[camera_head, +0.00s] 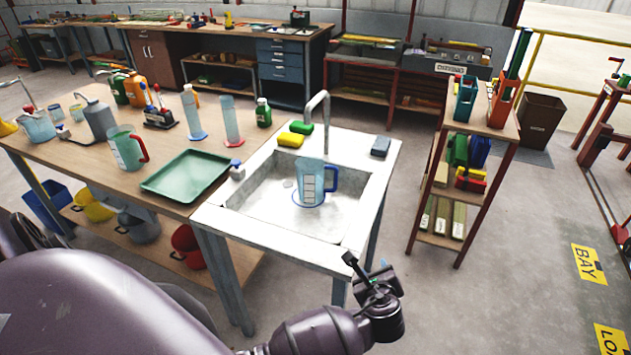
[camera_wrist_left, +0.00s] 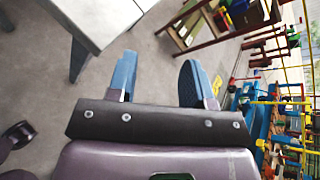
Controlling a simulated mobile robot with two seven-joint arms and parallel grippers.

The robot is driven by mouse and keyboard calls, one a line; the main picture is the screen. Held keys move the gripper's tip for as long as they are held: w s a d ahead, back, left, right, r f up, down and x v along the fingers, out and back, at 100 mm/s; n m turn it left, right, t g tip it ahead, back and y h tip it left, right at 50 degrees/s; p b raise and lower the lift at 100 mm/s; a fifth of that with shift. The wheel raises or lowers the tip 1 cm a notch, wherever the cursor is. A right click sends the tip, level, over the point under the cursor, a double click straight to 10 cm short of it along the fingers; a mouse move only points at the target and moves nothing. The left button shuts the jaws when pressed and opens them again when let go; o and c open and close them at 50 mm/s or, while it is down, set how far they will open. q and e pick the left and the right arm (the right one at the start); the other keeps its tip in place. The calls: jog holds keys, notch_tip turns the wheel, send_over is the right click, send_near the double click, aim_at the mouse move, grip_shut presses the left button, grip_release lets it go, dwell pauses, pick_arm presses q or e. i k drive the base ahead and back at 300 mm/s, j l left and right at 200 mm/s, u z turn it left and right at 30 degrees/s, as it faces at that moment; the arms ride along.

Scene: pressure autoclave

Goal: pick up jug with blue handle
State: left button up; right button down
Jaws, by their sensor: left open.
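The jug with the blue handle (camera_head: 312,180) is clear with pale markings and stands upright in the white sink basin (camera_head: 258,203). Its handle points right in the head view. My left gripper (camera_head: 367,266) is in front of the sink, below and to the right of the jug in the picture, apart from it. In the left wrist view its two blue fingers (camera_wrist_left: 160,75) are spread with nothing between them. The jug does not show in that view. My right gripper is not in view.
A tap (camera_head: 325,105) arches over the basin. A yellow sponge (camera_head: 290,140) and a dark block (camera_head: 380,146) lie on the sink's back rim. Left are a green tray (camera_head: 186,175) and a red-handled jug (camera_head: 127,148). A shelf rack (camera_head: 495,115) stands right. Floor between is clear.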

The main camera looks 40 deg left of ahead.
aim_at(317, 181)
jog(key=i+j, duration=0.35)
jog(key=j, duration=0.15)
jog(key=i+j, duration=0.4)
jog(key=j, duration=0.1)
